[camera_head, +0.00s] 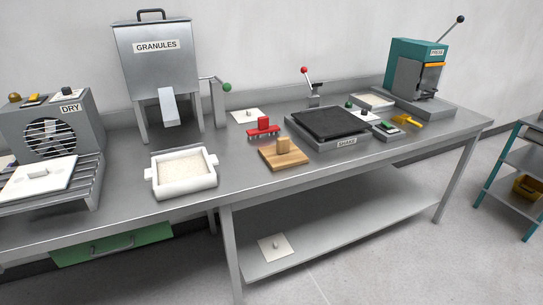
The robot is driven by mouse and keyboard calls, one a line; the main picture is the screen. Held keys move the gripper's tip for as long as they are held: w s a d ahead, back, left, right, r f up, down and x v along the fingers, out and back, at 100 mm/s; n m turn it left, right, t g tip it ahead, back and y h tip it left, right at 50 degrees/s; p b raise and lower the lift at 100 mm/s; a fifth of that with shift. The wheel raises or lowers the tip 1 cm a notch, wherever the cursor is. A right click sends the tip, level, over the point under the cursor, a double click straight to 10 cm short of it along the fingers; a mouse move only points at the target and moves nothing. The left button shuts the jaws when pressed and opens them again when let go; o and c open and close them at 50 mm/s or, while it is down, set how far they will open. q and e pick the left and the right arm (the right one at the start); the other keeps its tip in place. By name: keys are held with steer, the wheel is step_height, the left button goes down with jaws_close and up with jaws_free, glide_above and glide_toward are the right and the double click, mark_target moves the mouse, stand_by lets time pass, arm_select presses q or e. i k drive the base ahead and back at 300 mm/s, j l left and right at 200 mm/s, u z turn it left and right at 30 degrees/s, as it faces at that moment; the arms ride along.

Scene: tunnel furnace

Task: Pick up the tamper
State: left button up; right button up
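The tamper (284,157) looks to be the flat wooden board with an upright wooden block handle. It lies on the metal table, near the front edge at the middle of the view, handle up. It is right of the white box filled with pale granules (183,184) and left of the shake plate. Neither of my grippers shows in the view, and nothing touches the tamper.
A red toothed tool (263,128) stands just behind the tamper. The dark-topped shake plate (329,124) is close on its right. The granules hopper (156,62), dryer (62,125) and teal press (417,68) stand farther off. The table's front edge is close.

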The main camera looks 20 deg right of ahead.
mark_target(284, 154)
steer(key=i+l+u, duration=0.2)
steer(key=l, duration=0.15)
steer(key=i+l+u, duration=0.15)
steer(key=l, duration=0.25)
steer(key=l+u, duration=0.2)
steer(key=l, duration=0.2)
steer(key=i+l+u, duration=0.15)
steer(key=l, duration=0.25)
